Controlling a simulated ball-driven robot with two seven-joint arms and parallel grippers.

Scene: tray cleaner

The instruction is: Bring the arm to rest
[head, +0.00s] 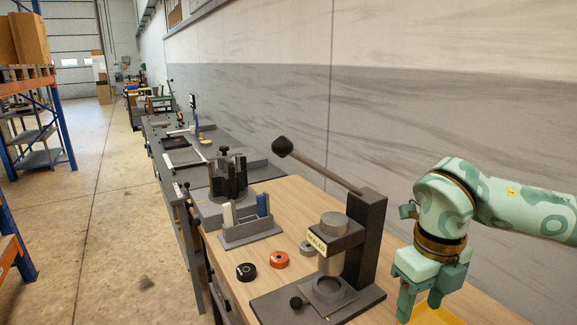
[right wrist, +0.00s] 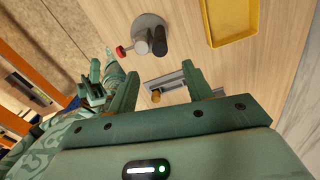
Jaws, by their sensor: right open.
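My right gripper (head: 420,305) hangs jaws-down from the patterned green arm at the right of the head view. In the right wrist view its two fingers (right wrist: 161,88) stand wide apart with nothing held between them. A yellow tray (right wrist: 232,22) lies on the wooden bench top; its edge (head: 440,316) shows below the gripper in the head view. A green part of my other arm, perhaps the left gripper (right wrist: 110,78), shows small at the left of the right wrist view. Its jaws are not clear.
A dark press (head: 366,235) with a long lever and a "SEALED" label stands left of the right gripper. A grey holder (head: 250,233) stands behind. The wall runs along the bench's far side.

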